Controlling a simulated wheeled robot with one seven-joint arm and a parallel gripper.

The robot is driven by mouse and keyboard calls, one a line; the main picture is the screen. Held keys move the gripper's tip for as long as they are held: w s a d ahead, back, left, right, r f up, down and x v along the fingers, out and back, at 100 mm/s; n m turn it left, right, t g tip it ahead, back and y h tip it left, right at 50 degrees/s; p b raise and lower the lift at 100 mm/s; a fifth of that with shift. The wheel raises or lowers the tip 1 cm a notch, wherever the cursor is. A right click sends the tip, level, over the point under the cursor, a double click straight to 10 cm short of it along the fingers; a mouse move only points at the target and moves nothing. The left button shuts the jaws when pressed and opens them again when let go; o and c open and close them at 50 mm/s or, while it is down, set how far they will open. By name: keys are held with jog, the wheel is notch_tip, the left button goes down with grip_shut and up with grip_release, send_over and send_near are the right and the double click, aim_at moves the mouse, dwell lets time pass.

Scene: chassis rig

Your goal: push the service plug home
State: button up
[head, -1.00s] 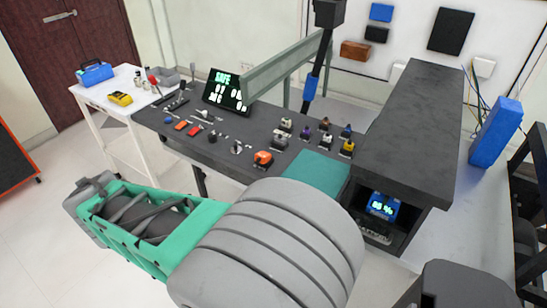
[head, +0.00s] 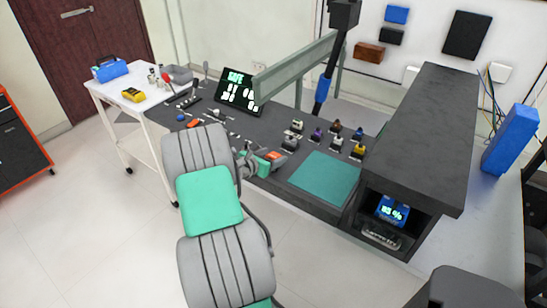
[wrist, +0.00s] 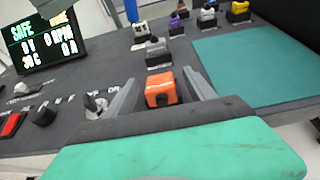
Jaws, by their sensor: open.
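The service plug appears to be the orange block (wrist: 161,88) on the dark bench panel. In the wrist view it shows between the two grey fingers of my gripper (wrist: 162,92), with a finger to each side; whether they touch it I cannot tell. A bit of orange (head: 274,156) also shows beside my gripper (head: 262,163) in the head view, where my arm hides much of that area. My gripper is open. How deep the plug sits in its seat is hidden.
A lit display (head: 238,88) reading SAFE stands at the back of the bench. Several small coloured connectors (head: 336,130) stand behind the plug, and a teal mat (head: 325,178) lies to its right. A dark raised cabinet (head: 425,130) bounds the right side. Switches line the left.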

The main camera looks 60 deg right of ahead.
jog(key=shift+d+f, duration=0.1)
jog(key=shift+d, duration=0.25)
jog(key=shift+a, duration=0.1)
grip_shut()
dwell(0.3)
